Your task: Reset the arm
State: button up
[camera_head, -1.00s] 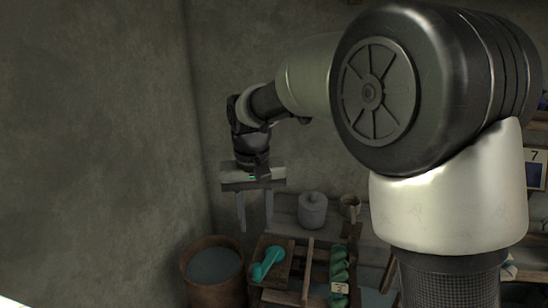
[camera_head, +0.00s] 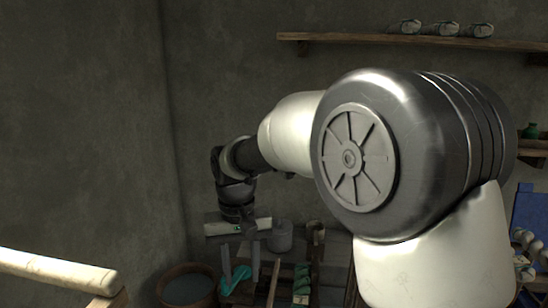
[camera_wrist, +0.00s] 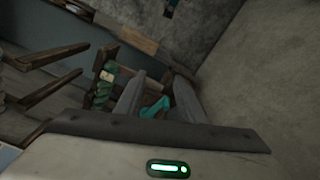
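My gripper (camera_head: 241,272) hangs fingers-down from my arm, left of centre in the head view. In the wrist view, its two fingers (camera_wrist: 158,82) stand apart with nothing held between them. Past the fingers, a teal thing (camera_head: 236,279) lies on a wooden frame; it also shows in the wrist view (camera_wrist: 153,109). A green twisted bundle (camera_head: 302,281) with a pale tag lies to its right and also shows in the wrist view (camera_wrist: 103,90). My arm's large joint hides much of the middle right.
A round tub (camera_head: 187,290) stands at the lower left of the gripper. A grey lidded pot (camera_head: 280,237) is behind it. A wooden beam (camera_head: 58,270) juts in at the lower left. A wall shelf (camera_head: 370,41) with several wrapped bundles is at the top right.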

jog(key=s+d+r+m+t+p, duration=0.1)
jog(key=s+d+r+t+p, duration=0.4)
jog(key=d+r, duration=0.95)
jog(key=s+d+r+p, duration=0.1)
jog(key=s+d, duration=0.2)
jog(key=s, duration=0.3)
jog(key=s+d+r+m+p, duration=0.1)
jog(key=s+d+r+p, duration=0.1)
jog(key=s, duration=0.4)
jog(key=shift+s+d+r+t, duration=0.2)
jog(key=shift+s+d+t, duration=0.15)
jog(key=shift+d, duration=0.35)
